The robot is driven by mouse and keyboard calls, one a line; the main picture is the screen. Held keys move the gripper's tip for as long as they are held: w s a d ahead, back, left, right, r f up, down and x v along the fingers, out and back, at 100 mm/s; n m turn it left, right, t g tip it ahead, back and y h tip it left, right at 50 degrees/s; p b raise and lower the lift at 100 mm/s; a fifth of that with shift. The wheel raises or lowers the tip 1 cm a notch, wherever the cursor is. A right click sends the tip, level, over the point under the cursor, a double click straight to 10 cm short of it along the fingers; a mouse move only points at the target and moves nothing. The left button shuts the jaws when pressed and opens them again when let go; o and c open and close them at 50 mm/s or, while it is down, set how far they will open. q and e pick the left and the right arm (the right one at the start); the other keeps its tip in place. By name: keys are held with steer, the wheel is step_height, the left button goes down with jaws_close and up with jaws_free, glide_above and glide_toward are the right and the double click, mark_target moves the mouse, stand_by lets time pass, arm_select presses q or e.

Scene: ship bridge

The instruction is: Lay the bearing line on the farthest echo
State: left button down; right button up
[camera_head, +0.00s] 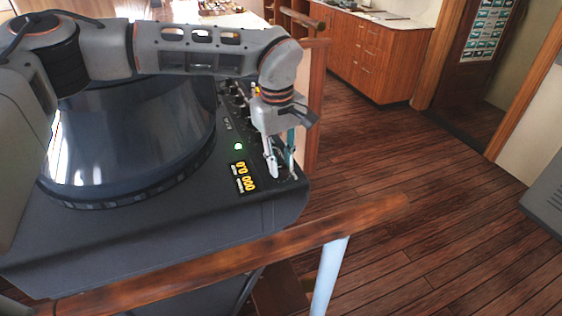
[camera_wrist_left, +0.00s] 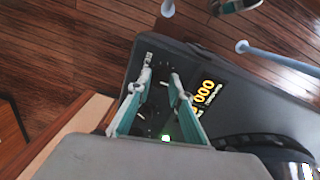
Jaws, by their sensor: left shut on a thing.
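The radar console (camera_head: 190,232) is dark grey, with a large round dark screen (camera_head: 130,135). Glare and my arm cover part of the screen, and I cannot make out an echo or a bearing line on it. A yellow readout (camera_head: 244,177) on the panel reads 000 and 0.0; it also shows in the left wrist view (camera_wrist_left: 203,92). My left gripper (camera_head: 281,172) points down at the panel's near right corner. In the left wrist view its fingers (camera_wrist_left: 160,78) close around a small dark knob, mostly hidden between the fingertips. My right gripper is out of view.
A green lamp (camera_head: 238,146) and a row of knobs (camera_head: 235,100) line the panel. A wooden handrail (camera_head: 230,256) on a pale post (camera_head: 328,276) runs along the near side. Wooden cabinets (camera_head: 365,55) stand behind. The plank floor (camera_head: 430,190) at right is clear.

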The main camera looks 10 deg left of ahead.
arm_select(q)
steer(key=shift+n, duration=0.3)
steer(key=n, duration=0.4)
steer(key=shift+n, duration=0.4)
steer(key=n, duration=0.2)
steer(key=shift+n, duration=0.4)
steer(key=n+b, duration=0.1)
steer(key=n, duration=0.5)
steer(key=shift+y, duration=0.3)
steer(key=n, duration=0.3)
steer(key=shift+d+b, duration=0.1)
steer(key=shift+b, duration=0.25)
steer(key=shift+n, duration=0.3)
steer(key=shift+r, duration=0.1)
